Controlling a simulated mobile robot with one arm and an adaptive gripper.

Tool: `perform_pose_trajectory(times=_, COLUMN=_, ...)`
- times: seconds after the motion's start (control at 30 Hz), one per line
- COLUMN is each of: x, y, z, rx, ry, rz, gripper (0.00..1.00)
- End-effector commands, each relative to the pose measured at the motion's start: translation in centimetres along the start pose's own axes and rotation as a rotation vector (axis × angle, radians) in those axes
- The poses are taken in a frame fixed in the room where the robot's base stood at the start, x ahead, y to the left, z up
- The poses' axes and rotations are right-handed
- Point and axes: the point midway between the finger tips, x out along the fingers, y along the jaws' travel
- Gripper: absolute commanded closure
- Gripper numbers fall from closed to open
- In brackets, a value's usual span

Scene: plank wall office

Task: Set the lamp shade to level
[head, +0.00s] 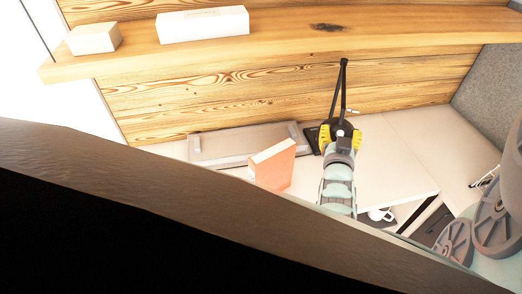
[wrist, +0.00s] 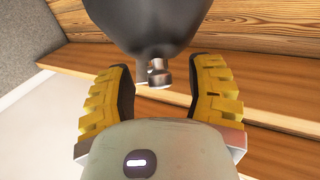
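The lamp (head: 343,90) stands on the desk by the plank wall, its thin black arm rising towards the shelf. Its dark grey shade (wrist: 145,22) fills the top middle of the wrist view, with a small metallic knob-like part (wrist: 158,73) at its lower edge. My gripper (wrist: 162,90) is open, its two yellow-padded fingers apart just below the shade; the knob-like part shows between the fingertips. I see no clear contact. In the head view my gripper (head: 341,136) covers most of the shade, so its tilt is hard to tell.
An orange-and-white box-like object (head: 273,166) stands left of my arm, before a flat grey case (head: 243,143). A wooden shelf (head: 290,38) with white boxes (head: 203,24) runs above. A white mug (head: 381,214) sits below the desk top (head: 390,165). The desk's right part is mostly clear.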

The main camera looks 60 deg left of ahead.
Motion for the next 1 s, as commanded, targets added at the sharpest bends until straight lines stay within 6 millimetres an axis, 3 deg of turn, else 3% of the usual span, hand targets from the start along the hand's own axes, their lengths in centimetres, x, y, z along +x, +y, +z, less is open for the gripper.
perform_pose_trajectory(times=0.07, x=0.00, y=-0.01, z=-0.01, rx=0.000, ry=0.000, rz=0.000, gripper=0.54)
perform_pose_trajectory(times=0.5, x=-0.01, y=-0.01, z=-0.01, rx=0.000, ry=0.001, rz=0.000, gripper=1.00)
perform_pose_trajectory(times=1.0, x=-0.04, y=-0.03, z=-0.46, rx=0.000, ry=-0.012, rz=-0.001, gripper=1.00)
